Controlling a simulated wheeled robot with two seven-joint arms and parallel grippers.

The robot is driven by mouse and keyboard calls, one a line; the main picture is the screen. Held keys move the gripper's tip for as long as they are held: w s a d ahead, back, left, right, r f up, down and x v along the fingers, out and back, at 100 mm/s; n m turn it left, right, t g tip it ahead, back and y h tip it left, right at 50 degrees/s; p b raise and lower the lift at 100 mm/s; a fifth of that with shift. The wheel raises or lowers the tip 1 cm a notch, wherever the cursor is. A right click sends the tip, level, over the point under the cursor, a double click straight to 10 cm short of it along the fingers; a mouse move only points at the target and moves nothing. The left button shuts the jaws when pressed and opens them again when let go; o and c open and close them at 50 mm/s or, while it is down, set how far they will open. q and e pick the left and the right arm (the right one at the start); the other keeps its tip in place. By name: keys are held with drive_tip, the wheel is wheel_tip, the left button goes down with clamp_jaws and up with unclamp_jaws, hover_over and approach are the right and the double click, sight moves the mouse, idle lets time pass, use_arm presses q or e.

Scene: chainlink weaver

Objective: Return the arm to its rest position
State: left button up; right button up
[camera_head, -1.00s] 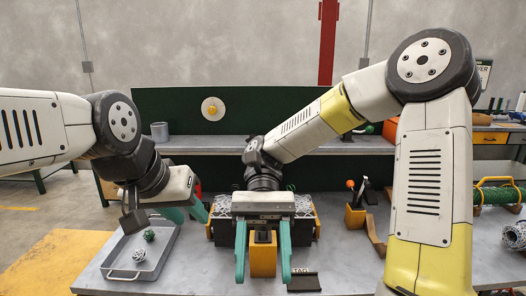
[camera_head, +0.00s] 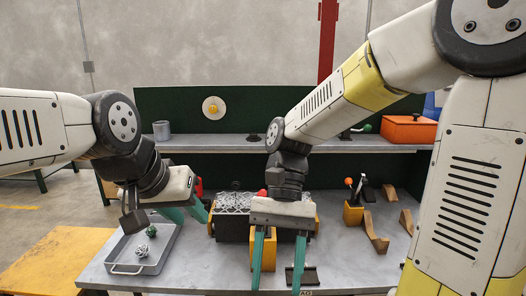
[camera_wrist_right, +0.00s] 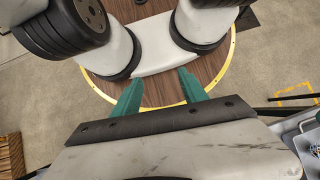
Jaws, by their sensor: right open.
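My right gripper (camera_head: 277,286) hangs over the front middle of the grey workbench (camera_head: 215,270) in the head view. Its two teal fingers point down, are spread apart and hold nothing. In the right wrist view its fingers (camera_wrist_right: 158,98) are also apart, with only my own base and the floor beyond them. My left gripper (camera_head: 192,220) is at the left, beside the grey tray. Its teal fingers are apart with nothing seen between them.
The grey tray (camera_head: 117,269) holds a green ball (camera_head: 151,231) and a silver wire ball (camera_head: 142,251). A dark crate of mesh pieces (camera_head: 233,203) stands behind my right gripper. An orange holder (camera_head: 353,214) and wooden pieces (camera_head: 374,232) are to its right. A yellow-topped table (camera_head: 55,262) is at left.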

drive_tip(key=w+d+r+t, duration=0.3)
drive_tip(key=w+d+t, duration=0.1)
drive_tip(key=d+t, duration=0.2)
drive_tip(key=w+d+r+n+t, duration=0.1)
drive_tip(key=w+d+r+t, duration=0.2)
drive_tip(key=d+t, duration=0.3)
drive_tip(key=shift+w+r+n+t+y, duration=0.3)
drive_tip(key=shift+w+r+t+y, duration=0.1)
drive_tip(key=shift+t, duration=0.4)
